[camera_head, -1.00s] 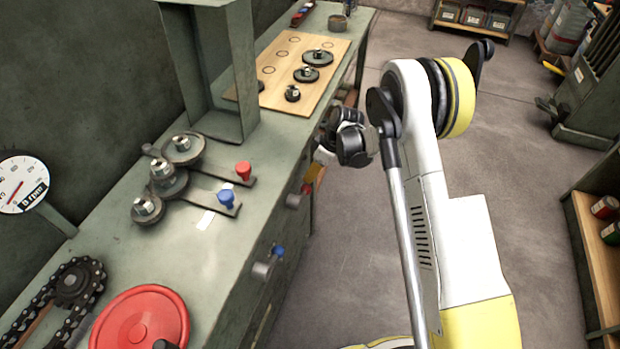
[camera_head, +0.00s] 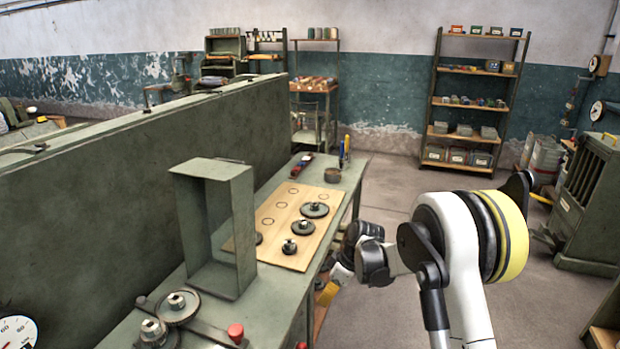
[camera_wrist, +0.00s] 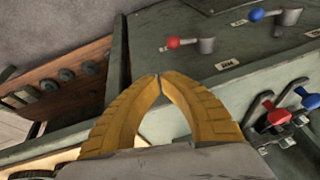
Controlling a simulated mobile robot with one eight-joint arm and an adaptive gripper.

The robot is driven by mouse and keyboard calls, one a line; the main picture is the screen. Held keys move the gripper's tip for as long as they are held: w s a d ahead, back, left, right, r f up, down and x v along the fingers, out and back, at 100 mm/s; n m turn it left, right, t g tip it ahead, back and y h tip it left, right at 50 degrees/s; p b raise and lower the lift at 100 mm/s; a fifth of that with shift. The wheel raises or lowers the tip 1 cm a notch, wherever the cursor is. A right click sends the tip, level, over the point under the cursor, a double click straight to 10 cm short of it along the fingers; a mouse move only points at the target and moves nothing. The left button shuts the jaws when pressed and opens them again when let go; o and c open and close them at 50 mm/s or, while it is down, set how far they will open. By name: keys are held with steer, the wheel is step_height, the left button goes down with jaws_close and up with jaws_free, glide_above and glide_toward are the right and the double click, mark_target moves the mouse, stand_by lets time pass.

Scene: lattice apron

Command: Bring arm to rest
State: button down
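My arm, white with a yellow ring, stands to the right of the green bench (camera_head: 262,318) in the head view. It is folded, with its wrist hanging by the bench's front side. My gripper's yellow fingers (camera_head: 328,293) show only in small part there, below the bench top's edge. In the wrist view, my gripper (camera_wrist: 160,77) has its two yellow fingers meeting at the tips, with nothing seen between them. It appears apart from the bench front, where a red-knobbed lever (camera_wrist: 187,43) and a blue-knobbed lever (camera_wrist: 270,15) stick out.
A wooden board (camera_head: 265,222) with several dark gears lies on the bench beside an upright green frame (camera_head: 240,225). A red-topped lever (camera_head: 235,332) is nearer. A tall shelf (camera_head: 470,103) and a green cabinet (camera_head: 590,215) stand beyond. The floor between (camera_head: 395,195) is clear.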

steer(key=s+d+r+m+t+h, duration=0.1)
steer(key=s+d+r+m, duration=0.2)
steer(key=r, duration=0.4)
steer(key=s+d+r+m+t, duration=0.1)
steer(key=s+d+r, duration=0.1)
steer(key=s+r, duration=0.4)
steer(key=s+d+r+m+t+h, duration=0.1)
steer(key=s+d+r+m, duration=0.15)
steer(key=r, duration=0.55)
steer(key=s+d+r+m+t+h, duration=0.1)
steer(key=s+d+m+t, duration=0.1)
steer(key=s, duration=0.7)
steer(key=s+d+r+m+t+h, duration=0.1)
steer(key=s+d+m, duration=0.3)
steer(key=s, duration=0.5)
steer(key=shift+s+d+t, duration=0.35)
steer(key=shift+d+t, duration=0.05)
steer(key=shift+r, duration=0.1)
